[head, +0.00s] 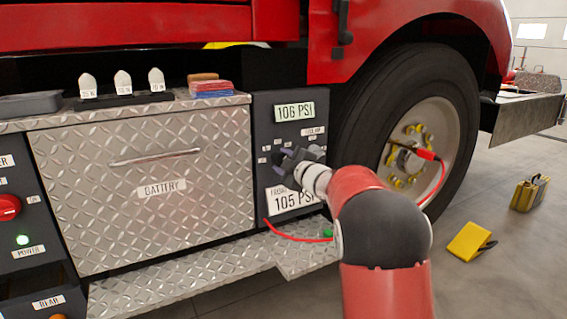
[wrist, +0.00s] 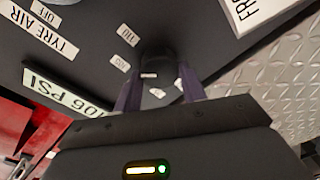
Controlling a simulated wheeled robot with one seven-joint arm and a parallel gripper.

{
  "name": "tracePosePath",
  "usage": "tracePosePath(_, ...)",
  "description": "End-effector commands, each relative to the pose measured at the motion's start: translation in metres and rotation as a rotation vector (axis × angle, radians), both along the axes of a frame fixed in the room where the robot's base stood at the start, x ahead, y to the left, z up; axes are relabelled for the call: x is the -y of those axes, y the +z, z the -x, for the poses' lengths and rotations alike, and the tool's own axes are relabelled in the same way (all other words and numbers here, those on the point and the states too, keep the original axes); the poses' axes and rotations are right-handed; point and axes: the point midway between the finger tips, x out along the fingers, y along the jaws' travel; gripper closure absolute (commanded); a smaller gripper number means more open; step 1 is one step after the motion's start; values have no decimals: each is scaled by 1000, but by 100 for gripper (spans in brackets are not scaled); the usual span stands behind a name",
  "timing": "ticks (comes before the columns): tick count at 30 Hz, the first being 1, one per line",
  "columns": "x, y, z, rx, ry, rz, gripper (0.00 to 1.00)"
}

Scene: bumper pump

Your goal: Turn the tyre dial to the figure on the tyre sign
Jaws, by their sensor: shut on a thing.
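The dark pump panel (head: 262,112) stands left of the front wheel. Its display (head: 294,112) reads 106 PSI, and shows upside down in the wrist view (wrist: 66,92). The white tyre sign (head: 291,198) below reads 105 PSI, its upper line partly hidden by my arm. My gripper (head: 287,158) is at the middle of the panel, shut on the black tyre dial (wrist: 157,62). In the wrist view its two fingers (wrist: 158,80) stand on either side of the dial. The dial's pointer cannot be made out. In the head view my gripper hides most of the dial.
Small white labels ring the dial, with a TYRE AIR label (wrist: 45,32) nearby. A diamond-plate battery locker (head: 145,215) is at left, above a metal step (head: 190,275). A red hose (head: 290,236) runs low toward the wheel (head: 405,130). Yellow chocks (head: 470,241) lie on the floor.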

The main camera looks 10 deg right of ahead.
Motion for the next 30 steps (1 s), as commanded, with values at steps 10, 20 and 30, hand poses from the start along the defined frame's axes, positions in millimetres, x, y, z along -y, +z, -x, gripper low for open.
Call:
tracePosePath(10,0,-1,0,-2,1,0,37)
tracePosePath(20,4,1,8,0,-1,-1,37)
tracePosePath(30,23,3,59,0,-1,0,37)
